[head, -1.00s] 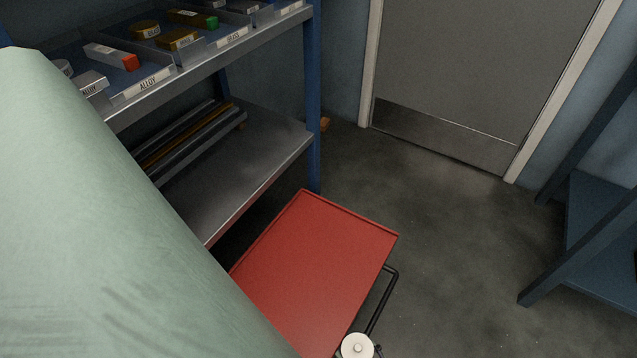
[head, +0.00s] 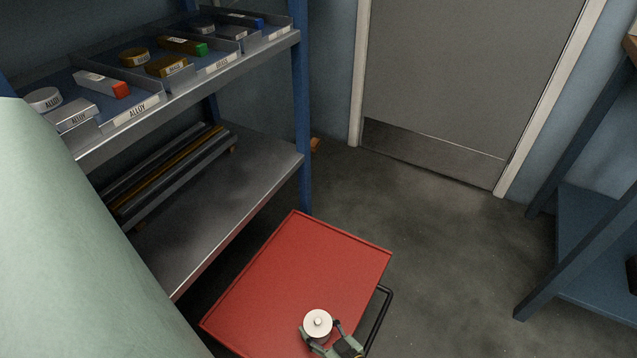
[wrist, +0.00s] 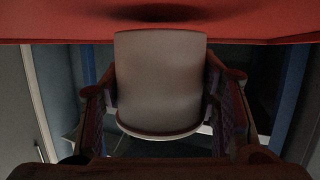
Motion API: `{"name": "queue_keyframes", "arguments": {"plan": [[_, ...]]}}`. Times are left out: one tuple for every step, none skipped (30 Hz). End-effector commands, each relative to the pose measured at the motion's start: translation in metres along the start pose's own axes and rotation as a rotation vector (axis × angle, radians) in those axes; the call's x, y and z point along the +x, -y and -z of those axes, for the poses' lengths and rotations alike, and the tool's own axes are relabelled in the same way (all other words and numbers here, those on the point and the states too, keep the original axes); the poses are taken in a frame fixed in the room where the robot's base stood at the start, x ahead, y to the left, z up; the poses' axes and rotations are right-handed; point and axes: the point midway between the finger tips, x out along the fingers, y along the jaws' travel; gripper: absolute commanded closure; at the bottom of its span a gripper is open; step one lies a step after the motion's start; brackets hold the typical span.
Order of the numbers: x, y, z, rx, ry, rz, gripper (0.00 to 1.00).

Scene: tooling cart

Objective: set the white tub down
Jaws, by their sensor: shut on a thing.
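The white tub (head: 318,322) is round with a small knob on its lid. In the head view it shows over the near part of the red cart top (head: 300,265). My gripper (head: 325,344) is shut on the tub from the near side. In the wrist view the tub (wrist: 160,85) sits between both fingers, with the red surface (wrist: 45,25) along the top of the picture and a dark shadow on it by the tub. I cannot tell whether the tub touches the cart top.
The cart top is otherwise bare. A black handle (head: 380,318) is on its right side. A shelf rack (head: 225,195) with labelled trays of metal pieces stands at left. A grey door (head: 460,90) is behind, and a blue bench frame (head: 580,240) is at right.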

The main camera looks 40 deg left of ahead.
Motion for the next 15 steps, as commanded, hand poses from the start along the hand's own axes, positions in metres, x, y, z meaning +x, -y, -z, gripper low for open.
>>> {"name": "queue_keyframes", "arguments": {"plan": [[0.0027,0.0004,-0.0064,0.001,-0.001,0.000,0.76],[0.0032,0.0004,-0.0087,0.000,0.000,0.001,0.76],[0.0036,0.0003,-0.0107,0.000,0.000,0.001,0.76],[0.0037,0.0004,-0.0113,0.000,0.000,0.001,0.76],[0.0037,0.0005,-0.0114,-0.001,-0.001,0.001,0.76],[0.0036,0.0005,-0.0111,-0.001,-0.001,0.001,0.76],[0.0035,0.0005,-0.0109,-0.001,-0.001,0.001,0.76],[0.0034,0.0005,-0.0109,-0.001,-0.001,0.001,0.76],[0.0034,0.0005,-0.0109,-0.001,-0.001,0.001,0.76],[0.0034,0.0005,-0.0109,-0.001,-0.001,0.001,0.76],[0.0034,0.0005,-0.0112,-0.001,-0.001,0.001,0.76],[0.0038,0.0005,-0.0123,-0.001,-0.001,0.001,0.76],[0.0041,0.0005,-0.0133,-0.001,-0.001,0.001,0.76],[0.0045,0.0005,-0.0144,-0.001,-0.001,0.001,0.76],[0.0041,0.0004,-0.0135,-0.001,-0.001,0.001,0.43]]}}
